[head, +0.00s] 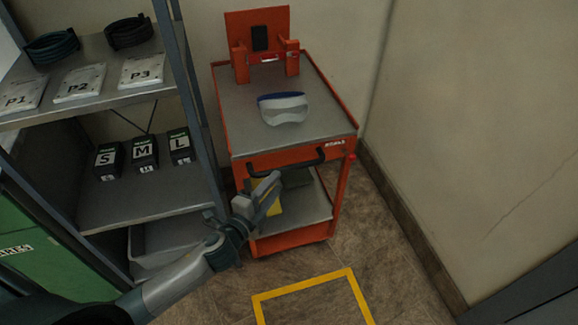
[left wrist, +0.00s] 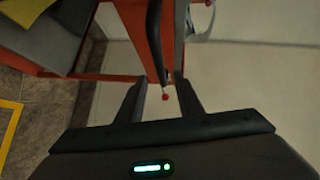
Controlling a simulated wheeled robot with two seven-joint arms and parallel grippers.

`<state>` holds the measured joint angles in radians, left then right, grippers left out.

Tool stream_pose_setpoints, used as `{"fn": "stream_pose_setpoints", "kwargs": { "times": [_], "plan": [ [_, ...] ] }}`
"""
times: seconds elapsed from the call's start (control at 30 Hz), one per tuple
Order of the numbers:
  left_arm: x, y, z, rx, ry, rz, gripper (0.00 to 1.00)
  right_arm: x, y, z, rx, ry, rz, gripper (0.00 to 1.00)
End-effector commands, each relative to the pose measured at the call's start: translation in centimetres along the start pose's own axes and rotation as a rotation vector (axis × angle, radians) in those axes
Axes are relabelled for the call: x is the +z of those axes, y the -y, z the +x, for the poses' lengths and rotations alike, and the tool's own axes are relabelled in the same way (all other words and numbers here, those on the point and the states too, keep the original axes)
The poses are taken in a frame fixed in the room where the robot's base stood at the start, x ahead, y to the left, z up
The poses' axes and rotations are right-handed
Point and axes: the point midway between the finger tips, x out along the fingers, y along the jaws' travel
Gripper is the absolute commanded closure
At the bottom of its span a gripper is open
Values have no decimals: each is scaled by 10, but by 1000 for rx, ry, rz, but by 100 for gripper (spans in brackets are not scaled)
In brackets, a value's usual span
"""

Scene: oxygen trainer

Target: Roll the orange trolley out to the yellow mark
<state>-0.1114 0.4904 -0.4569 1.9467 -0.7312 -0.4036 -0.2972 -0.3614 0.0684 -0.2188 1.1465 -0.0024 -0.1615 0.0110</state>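The orange trolley (head: 245,143) stands against the back wall between the shelf and the right wall. Its black handle (head: 300,162) runs across the front edge. The yellow mark (head: 300,285) is a square outline on the floor in front of the trolley, cut off by the lower picture edge. My left gripper (head: 268,189) is just below the handle's left part. In the left wrist view its two fingers (left wrist: 158,97) are apart, with the dark handle bar (left wrist: 154,45) showing between their tips. I cannot tell if they touch it. My right gripper is not in view.
A grey shelf (head: 135,206) with boxes, packs and coiled tubes stands close on the left. A blue-and-white mask-like item (head: 284,110) lies on the trolley top. A red knob (head: 351,156) sits at its right front corner. The floor before the trolley is clear.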

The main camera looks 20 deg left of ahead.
Motion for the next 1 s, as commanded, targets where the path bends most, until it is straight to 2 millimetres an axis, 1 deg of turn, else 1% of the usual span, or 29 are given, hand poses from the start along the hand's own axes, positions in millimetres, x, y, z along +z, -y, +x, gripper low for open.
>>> {"fn": "stream_pose_setpoints", "kwargs": {
  "times": [0.03,0.3,0.5,0.7,0.97,1.0],
  "plan": [
    [0,2,10,-2,0,1,66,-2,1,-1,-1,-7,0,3],
    [0,2,56,-1,1,0,66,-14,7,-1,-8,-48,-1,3],
    [0,1,81,-1,0,1,66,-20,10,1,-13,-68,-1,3],
    [0,0,91,0,0,1,66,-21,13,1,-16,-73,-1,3],
    [0,0,92,0,0,0,66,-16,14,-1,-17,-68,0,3],
    [0,0,92,0,0,0,69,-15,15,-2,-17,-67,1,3]
  ]
}}
